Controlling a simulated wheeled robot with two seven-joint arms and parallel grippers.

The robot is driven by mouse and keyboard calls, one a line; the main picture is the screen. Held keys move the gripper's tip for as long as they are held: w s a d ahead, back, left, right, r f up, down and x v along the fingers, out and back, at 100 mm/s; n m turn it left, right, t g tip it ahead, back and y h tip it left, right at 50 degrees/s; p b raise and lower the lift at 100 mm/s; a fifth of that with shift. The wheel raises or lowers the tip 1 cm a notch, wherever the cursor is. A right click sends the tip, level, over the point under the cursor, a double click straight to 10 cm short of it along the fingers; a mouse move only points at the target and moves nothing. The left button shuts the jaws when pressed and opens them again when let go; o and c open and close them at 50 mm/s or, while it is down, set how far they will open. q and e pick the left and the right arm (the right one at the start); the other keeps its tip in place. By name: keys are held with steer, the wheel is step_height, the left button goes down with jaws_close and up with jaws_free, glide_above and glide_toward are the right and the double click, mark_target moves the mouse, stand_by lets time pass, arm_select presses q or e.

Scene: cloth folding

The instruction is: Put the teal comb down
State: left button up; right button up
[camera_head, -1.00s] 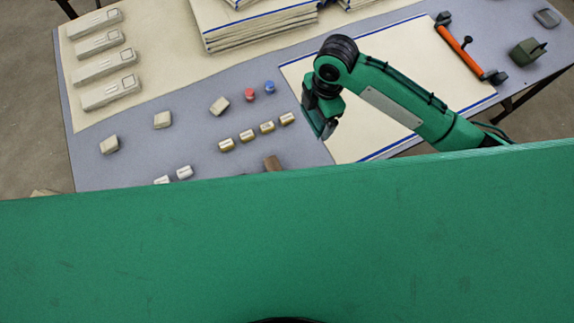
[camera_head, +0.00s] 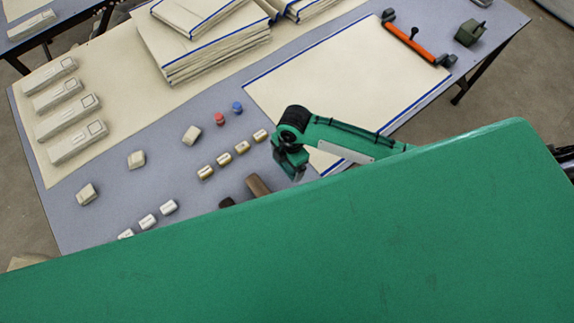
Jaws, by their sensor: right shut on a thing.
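My right gripper (camera_head: 291,166) points down over the grey table (camera_head: 235,145), near the lower left edge of a cream sheet with blue borders (camera_head: 345,80). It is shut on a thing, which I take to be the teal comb. The comb's shape cannot be made out against the dark and green jaws, and I cannot tell whether it touches the table. My left gripper is not in view.
Tan-capped blocks (camera_head: 241,147) and a brown handle-like piece (camera_head: 257,186) lie left of the gripper. Red (camera_head: 219,119) and blue (camera_head: 237,107) pieces lie beyond. Folded cloths (camera_head: 200,45) are stacked behind. An orange bar (camera_head: 408,42) lies far right. My green body hides the near side.

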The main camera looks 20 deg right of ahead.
mark_target(287, 167)
step_height(287, 167, down, 4)
steer(key=shift+r, duration=0.1)
steer(key=shift+f, duration=0.2)
steer(key=o, duration=0.8)
steer(key=shift+c, duration=0.2)
steer(key=shift+r+p, duration=0.15)
steer(key=shift+p, duration=0.15)
steer(key=r, duration=0.4)
steer(key=d+r+b, duration=0.1)
steer(key=r, duration=0.6)
steer(key=shift+w+d+r+b, duration=0.2)
steer(key=shift+w+r+b, duration=0.1)
steer(key=shift+r, duration=0.1)
